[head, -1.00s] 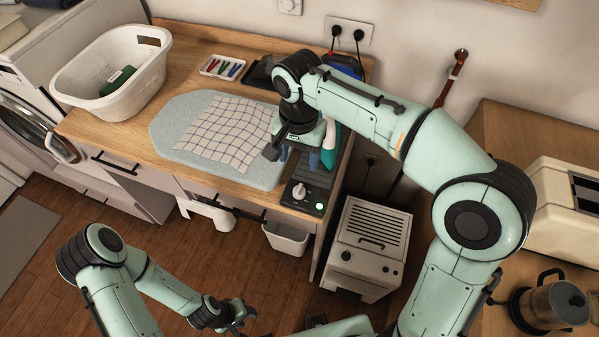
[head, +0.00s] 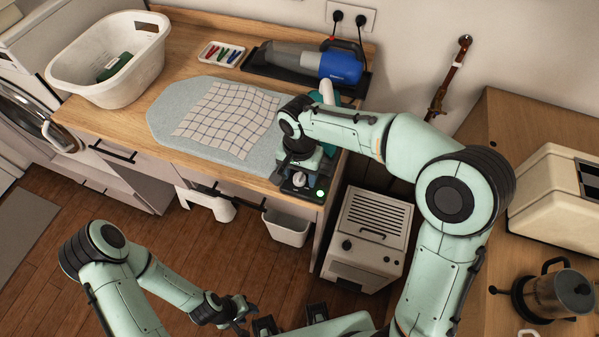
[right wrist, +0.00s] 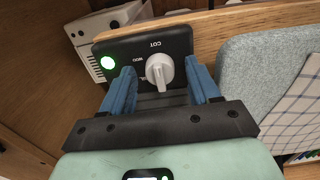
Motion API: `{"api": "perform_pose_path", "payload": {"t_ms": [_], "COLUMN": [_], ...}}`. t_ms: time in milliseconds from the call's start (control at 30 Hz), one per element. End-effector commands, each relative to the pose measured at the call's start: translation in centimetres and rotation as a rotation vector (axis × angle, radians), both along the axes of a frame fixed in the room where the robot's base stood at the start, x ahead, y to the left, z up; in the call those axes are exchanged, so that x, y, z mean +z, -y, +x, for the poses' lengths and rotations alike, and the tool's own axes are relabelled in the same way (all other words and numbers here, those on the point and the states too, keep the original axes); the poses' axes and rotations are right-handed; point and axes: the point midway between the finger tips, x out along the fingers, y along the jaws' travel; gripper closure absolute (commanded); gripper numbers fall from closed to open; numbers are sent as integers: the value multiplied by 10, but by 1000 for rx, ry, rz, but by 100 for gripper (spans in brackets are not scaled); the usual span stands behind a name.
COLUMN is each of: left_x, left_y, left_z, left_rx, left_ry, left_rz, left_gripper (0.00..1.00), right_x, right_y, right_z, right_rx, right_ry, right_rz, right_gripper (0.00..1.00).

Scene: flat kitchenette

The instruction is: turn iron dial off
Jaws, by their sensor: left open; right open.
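The iron dial (head: 299,180) is a white knob on a black panel (head: 305,193) at the front edge of the counter. In the right wrist view the dial (right wrist: 160,70) stands between the two blue fingers of my open right gripper (right wrist: 163,88), with gaps on both sides. The pointer's exact mark is partly hidden; lettering shows on the panel. A green light (right wrist: 108,62) glows beside the dial. The teal and white iron (head: 327,93) is mostly hidden behind my right arm. My left gripper (head: 238,313) is open and empty, low over the floor.
A grey ironing pad (head: 165,125) with a checked cloth (head: 228,118) lies left of the panel. A blue and grey handheld vacuum (head: 335,63) lies behind. A white basket (head: 80,80) is at the left. A cream appliance (head: 372,235) stands right of the counter.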

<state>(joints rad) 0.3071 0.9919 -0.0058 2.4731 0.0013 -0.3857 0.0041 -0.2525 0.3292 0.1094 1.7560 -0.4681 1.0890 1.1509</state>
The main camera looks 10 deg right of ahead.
Motion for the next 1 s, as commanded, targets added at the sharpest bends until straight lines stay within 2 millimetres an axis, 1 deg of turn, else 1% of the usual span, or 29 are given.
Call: {"api": "perform_pose_path", "payload": {"t_ms": [100, 133, 167, 200, 267, 300, 533, 667, 867, 1000], "left_x": [0, 0, 0, 0, 0, 0, 0, 1, 4, 6], "left_y": [0, 0, 0, 0, 0, 0, 0, 0, 0, 0], "left_z": [0, 0, 0, 0, 0, 0, 0, 1, 2, 4], "left_rx": [0, 0, 0, 0, 0, 0, 0, 0, 0, 0], "left_ry": [0, 0, 0, 0, 0, 0, 0, 1, 3, 4], "left_rz": [0, 0, 0, 0, 0, 0, 0, 0, 0, 0], "left_gripper": [57, 57, 57, 57, 57, 57, 57, 57, 57, 57], "right_x": [0, 0, 0, 0, 0, 0, 1, 1, 1, 1], "right_y": [0, 0, 0, 0, 0, 0, 0, 0, 0, 0], "right_z": [0, 0, 0, 0, 0, 0, 0, 0, 0, 0], "right_rx": [0, 0, 0, 0, 0, 0, 11, 46, 161, 280], "right_ry": [0, 0, 0, 0, 0, 0, -1, -1, -2, -2], "right_rz": [0, 0, 0, 0, 0, 0, 1, 0, -1, -2], "right_gripper": [39, 45, 55, 68, 88, 95, 95, 95, 95, 95]}}
